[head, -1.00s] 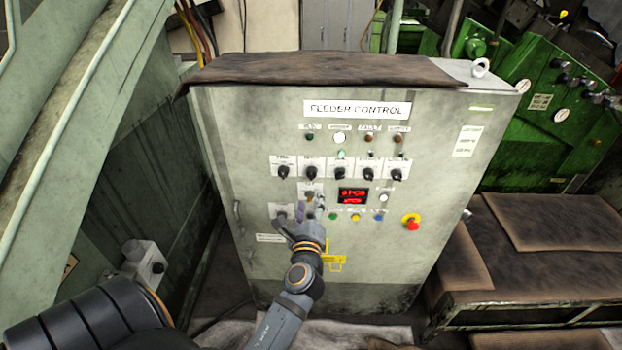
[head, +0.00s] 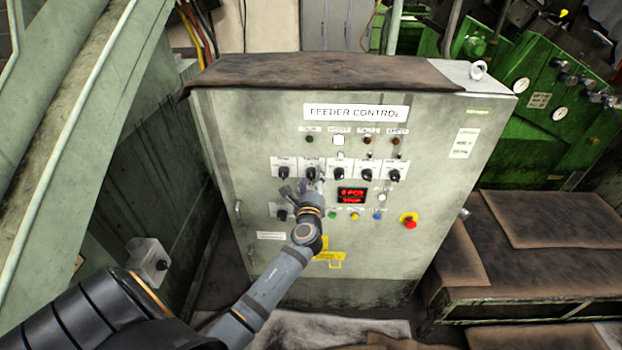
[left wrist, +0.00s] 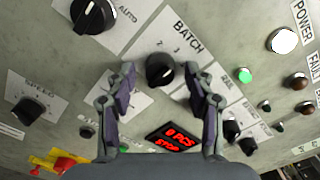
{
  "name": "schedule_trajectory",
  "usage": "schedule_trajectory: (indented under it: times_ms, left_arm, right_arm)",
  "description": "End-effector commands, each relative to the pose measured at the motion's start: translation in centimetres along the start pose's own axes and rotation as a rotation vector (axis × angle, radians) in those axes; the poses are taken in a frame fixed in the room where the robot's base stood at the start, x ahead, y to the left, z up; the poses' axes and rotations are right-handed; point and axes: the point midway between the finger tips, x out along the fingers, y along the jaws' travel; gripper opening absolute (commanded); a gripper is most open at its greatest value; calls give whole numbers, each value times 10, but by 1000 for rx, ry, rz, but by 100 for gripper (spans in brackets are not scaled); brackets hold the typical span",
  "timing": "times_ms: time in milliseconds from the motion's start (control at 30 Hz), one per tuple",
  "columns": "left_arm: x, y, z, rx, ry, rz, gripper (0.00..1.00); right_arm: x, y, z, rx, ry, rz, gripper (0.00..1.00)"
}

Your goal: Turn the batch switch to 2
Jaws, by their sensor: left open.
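The batch switch is a black rotary knob (left wrist: 160,70) on a white plate labelled BATCH in the left wrist view, with small numerals beside it. Its pointer position is too small to read surely. In the head view the batch switch (head: 311,174) is second from the left in the upper switch row. My left gripper (left wrist: 160,74) is open, with one finger on each side of the knob in the left wrist view. Contact cannot be told. In the head view the left gripper (head: 303,187) is at the panel, covering the switch just below.
The feeder control cabinet (head: 230,150) holds several neighbouring switches, including an AUTO knob (left wrist: 93,12) and a SPEED knob (left wrist: 27,110). A red display (left wrist: 172,137) reads 0 PCS STOP. A red emergency button (head: 410,223) sits at lower right. A bench (head: 490,230) stands right.

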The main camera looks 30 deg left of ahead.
Motion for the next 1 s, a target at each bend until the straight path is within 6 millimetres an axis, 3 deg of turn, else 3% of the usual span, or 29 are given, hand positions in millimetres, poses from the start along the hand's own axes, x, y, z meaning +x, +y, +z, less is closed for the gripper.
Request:
schedule_trajectory:
  times_ms: [67,433,733,1000]
  left_arm:
    - [0,0,0,0,0,0,51]
    - [0,0,0,0,0,0,0]
    - [0,1,-1,-37,-1,0,0]
    - [0,2,-2,-205,-2,-1,0]
  right_arm:
    - [0,1,0,0,0,1,37]
    - [0,5,0,-3,0,6,37]
    - [5,5,1,-3,0,6,37]
    - [22,3,2,-2,0,6,37]
